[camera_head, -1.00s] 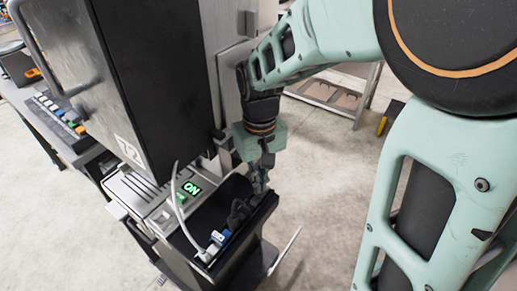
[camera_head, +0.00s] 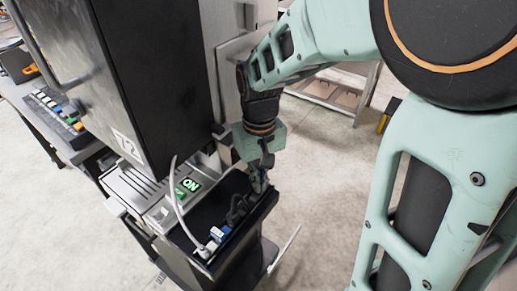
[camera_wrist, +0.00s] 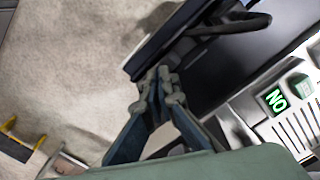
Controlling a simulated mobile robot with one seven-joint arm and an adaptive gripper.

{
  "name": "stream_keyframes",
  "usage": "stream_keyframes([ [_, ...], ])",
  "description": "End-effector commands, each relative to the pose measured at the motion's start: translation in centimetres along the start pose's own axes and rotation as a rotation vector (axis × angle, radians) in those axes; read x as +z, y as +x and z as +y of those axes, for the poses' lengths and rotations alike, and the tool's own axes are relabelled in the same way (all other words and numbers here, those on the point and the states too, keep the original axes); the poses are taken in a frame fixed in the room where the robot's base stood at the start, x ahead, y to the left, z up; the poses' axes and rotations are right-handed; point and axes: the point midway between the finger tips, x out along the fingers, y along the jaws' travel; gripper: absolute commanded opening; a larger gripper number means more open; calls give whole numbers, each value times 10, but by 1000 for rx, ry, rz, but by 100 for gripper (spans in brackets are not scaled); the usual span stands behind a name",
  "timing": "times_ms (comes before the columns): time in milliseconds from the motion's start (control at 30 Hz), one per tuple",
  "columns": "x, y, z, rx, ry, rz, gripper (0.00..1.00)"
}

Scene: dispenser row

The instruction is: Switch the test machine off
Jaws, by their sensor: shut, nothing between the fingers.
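The test machine (camera_head: 160,75) is a tall black cabinet marked 72, at left centre in the head view. Below it, a small display (camera_head: 191,184) glows green with ON; it also shows in the wrist view (camera_wrist: 275,100), with a greenish block beside it. A black shelf (camera_head: 206,202) juts out in front, carrying a dark plug or cable (camera_head: 237,211) and blue and white plugs (camera_head: 217,235). My gripper (camera_head: 260,186) is shut and empty, pointing down at the shelf's right end. Its fingertips (camera_wrist: 166,78) lie by the shelf edge in the wrist view; contact is unclear.
A white cable (camera_head: 174,190) loops up from the plugs past the display. A bench (camera_head: 45,125) with small coloured items stands at the left. A rack (camera_head: 340,92) stands behind my arm. The floor (camera_head: 325,190) right of the shelf is clear.

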Motion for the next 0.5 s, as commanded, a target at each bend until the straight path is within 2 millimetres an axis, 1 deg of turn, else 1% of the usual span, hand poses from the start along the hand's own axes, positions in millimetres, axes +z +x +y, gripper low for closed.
stream_keyframes([
  [100,0,3,0,0,0,-1,0],
  [267,0,0,0,0,0,-1,0],
  [500,0,-19,0,0,0,-1,0],
])
